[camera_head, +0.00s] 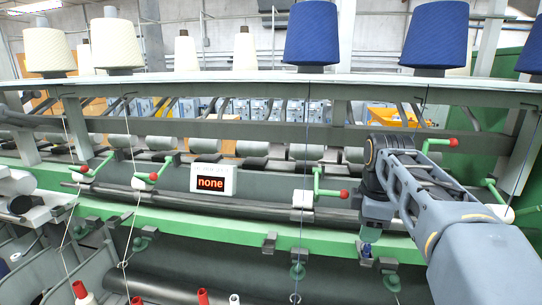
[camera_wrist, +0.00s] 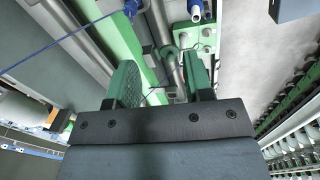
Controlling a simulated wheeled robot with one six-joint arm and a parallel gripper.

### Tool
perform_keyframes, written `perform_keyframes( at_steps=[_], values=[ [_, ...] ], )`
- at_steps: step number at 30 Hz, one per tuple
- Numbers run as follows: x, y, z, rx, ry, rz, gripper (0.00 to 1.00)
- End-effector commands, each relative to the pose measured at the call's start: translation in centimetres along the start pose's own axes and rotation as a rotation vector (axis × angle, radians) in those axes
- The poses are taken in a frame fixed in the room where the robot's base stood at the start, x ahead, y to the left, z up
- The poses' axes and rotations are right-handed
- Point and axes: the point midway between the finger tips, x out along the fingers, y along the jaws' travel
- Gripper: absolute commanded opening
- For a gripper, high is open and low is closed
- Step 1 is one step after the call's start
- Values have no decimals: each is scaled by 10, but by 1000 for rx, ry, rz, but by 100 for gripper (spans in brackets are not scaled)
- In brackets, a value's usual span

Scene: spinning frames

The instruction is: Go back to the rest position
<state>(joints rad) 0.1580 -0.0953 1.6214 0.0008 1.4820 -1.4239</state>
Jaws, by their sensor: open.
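My gripper (camera_wrist: 160,80) shows in the wrist view with its two green fingers apart. I see nothing held between them; a green frame, grey bars and a thin dark strand show beyond the gap. In the head view my arm reaches in from the lower right, bends near the roller row, and its end (camera_head: 370,225) points down in front of the green rail (camera_head: 330,240). The fingers are too small there to make out clearly.
Blue yarn cones (camera_head: 312,35) and cream cones (camera_head: 117,43) stand on the top shelf (camera_head: 270,80). Green levers with red knobs (camera_head: 344,194) stick out near my arm. A small display (camera_head: 211,180) reads "none". Red-topped bobbins (camera_head: 203,297) stand below. Threads hang down the front.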

Motion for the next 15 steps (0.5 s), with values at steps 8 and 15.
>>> perform_keyframes(
  at_steps=[8, 15],
  values=[
    [62, -87, -14, 711, 107, 134, 47],
    [108, -134, -16, 1117, 219, 166, 47]
  ],
)
